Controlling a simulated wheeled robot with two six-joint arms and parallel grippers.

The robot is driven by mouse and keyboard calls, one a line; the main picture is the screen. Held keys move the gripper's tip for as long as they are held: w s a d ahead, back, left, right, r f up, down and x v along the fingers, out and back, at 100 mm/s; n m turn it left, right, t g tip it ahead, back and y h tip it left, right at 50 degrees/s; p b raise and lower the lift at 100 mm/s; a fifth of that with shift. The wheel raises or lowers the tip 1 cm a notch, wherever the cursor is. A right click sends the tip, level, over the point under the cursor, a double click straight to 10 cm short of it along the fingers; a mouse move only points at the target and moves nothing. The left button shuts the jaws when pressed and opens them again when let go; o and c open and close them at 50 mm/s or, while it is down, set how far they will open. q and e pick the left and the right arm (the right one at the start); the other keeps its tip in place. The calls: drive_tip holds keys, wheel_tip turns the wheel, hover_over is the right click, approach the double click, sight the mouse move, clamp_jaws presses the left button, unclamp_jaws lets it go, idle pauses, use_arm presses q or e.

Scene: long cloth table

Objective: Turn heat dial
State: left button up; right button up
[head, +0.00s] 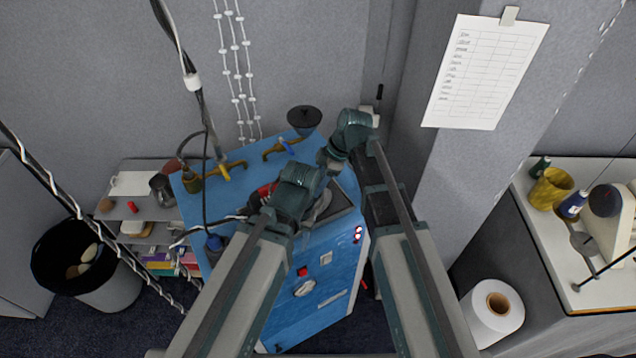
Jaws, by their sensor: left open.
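The heat dial (304,288) is a pale round knob on the front of the blue machine (330,262), below a small red switch (301,271). Nothing touches the dial. My left gripper (319,208) is open above the machine's top, partly hidden by my left wrist, and apart from the dial. My right arm reaches up past the machine's right side and bends at its top. My right gripper cannot be made out.
Cables hang at the left. A bin (108,286) stands at left, a sewing table (545,230) and a white roll (492,312) at right.

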clamp_jaws()
drive_tip(key=shift+s+m, duration=0.1)
drive_tip(key=shift+m, duration=0.2)
drive_tip(key=m+t, duration=0.1)
drive_tip(key=m, duration=0.1)
drive_tip(key=shift+s+m, duration=0.15)
drive_tip(key=shift+m, duration=0.15)
drive_tip(key=shift+m+t+h, duration=0.4)
drive_tip(key=shift+m+t, duration=0.5)
drive_tip(key=shift+m, duration=1.2)
drive_tip(key=shift+o, duration=2.4)
unclamp_jaws()
